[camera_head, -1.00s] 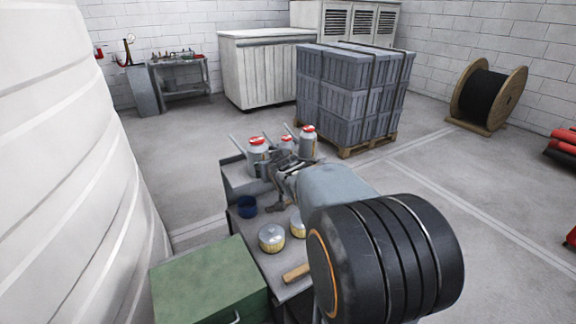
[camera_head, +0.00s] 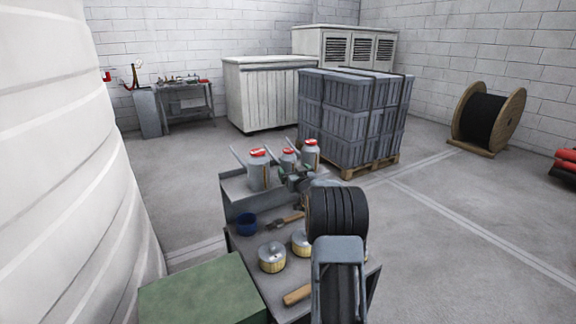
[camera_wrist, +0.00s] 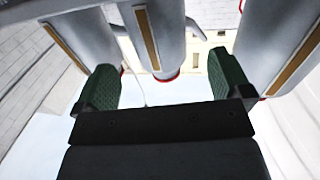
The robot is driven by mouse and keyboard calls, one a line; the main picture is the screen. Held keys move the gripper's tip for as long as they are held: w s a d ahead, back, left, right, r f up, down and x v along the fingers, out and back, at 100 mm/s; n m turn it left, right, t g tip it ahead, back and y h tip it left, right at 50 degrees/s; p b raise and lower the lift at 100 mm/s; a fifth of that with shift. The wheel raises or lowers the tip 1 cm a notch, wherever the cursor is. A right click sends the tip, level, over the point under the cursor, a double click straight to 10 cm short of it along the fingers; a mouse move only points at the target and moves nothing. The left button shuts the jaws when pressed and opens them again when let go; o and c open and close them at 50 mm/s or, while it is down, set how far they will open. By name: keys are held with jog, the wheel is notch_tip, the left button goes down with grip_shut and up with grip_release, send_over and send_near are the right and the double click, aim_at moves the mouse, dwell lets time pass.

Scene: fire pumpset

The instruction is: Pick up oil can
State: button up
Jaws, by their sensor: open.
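Three grey oil cans with red tops and thin spouts stand together on the raised back shelf of a cart: a left can (camera_head: 258,172), a middle can (camera_head: 287,160) and a right can (camera_head: 311,152). My gripper (camera_head: 297,180) is at the cans, in front of the middle and right ones and partly hiding them. In the wrist view my gripper (camera_wrist: 164,82) is open, with green pads apart and nothing held. One can (camera_wrist: 160,38) shows ahead between the fingers; the others flank it at left (camera_wrist: 78,45) and right (camera_wrist: 275,45). I cannot tell any contact.
The cart's lower top (camera_head: 262,292) holds a blue cup (camera_head: 246,223), two yellow-banded tins (camera_head: 272,258), a hammer (camera_head: 285,225) and a wooden handle (camera_head: 298,295). A green box (camera_head: 200,292) stands at front left.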

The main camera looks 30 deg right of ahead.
aim_at(291, 167)
jog(key=shift+p+x, duration=0.7)
jog(key=shift+x, duration=2.3)
jog(key=shift+f, duration=0.1)
jog(key=c, duration=1.1)
jog(key=shift+c, duration=0.5)
